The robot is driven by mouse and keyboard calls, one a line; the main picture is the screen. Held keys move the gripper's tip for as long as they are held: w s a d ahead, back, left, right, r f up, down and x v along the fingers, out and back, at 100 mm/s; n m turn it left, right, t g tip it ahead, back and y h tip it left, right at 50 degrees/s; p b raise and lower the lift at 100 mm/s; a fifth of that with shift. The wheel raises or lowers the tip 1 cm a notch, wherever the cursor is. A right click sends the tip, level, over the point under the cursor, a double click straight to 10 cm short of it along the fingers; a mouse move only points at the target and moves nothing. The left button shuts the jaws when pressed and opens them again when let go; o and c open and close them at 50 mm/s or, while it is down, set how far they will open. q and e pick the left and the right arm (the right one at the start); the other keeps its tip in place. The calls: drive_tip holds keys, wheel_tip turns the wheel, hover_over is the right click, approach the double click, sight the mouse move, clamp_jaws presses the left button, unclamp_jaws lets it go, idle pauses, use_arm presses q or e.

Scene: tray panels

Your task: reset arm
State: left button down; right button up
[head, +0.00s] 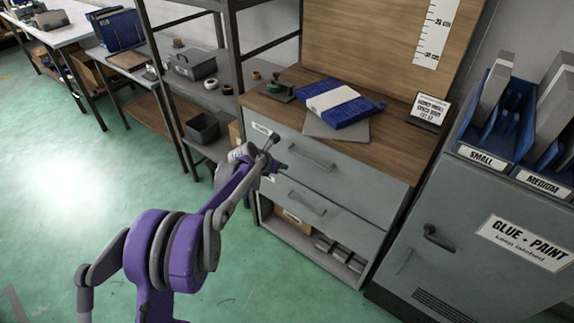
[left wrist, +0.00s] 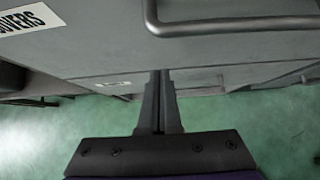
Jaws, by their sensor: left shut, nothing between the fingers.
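My left arm is purple and grey and reaches up from the bottom of the head view. My left gripper (head: 278,168) is in front of the grey drawer cabinet (head: 345,192), near its upper drawer. In the left wrist view the fingers of the gripper (left wrist: 160,78) are together with nothing between them. A drawer handle (left wrist: 235,24) and part of a label (left wrist: 30,18) show beyond the fingertips. The drawers look shut. My right gripper is not in view.
A glue and paint cabinet (head: 450,225) stands at the right. A shelf rack (head: 163,95) stands at the left. Green floor (head: 60,200) is clear at the left.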

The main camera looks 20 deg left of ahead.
use_arm(q)
drive_tip(key=p+v, duration=0.1)
drive_tip(key=v, duration=0.9)
drive_tip(key=shift+s, duration=0.1)
idle(0.6)
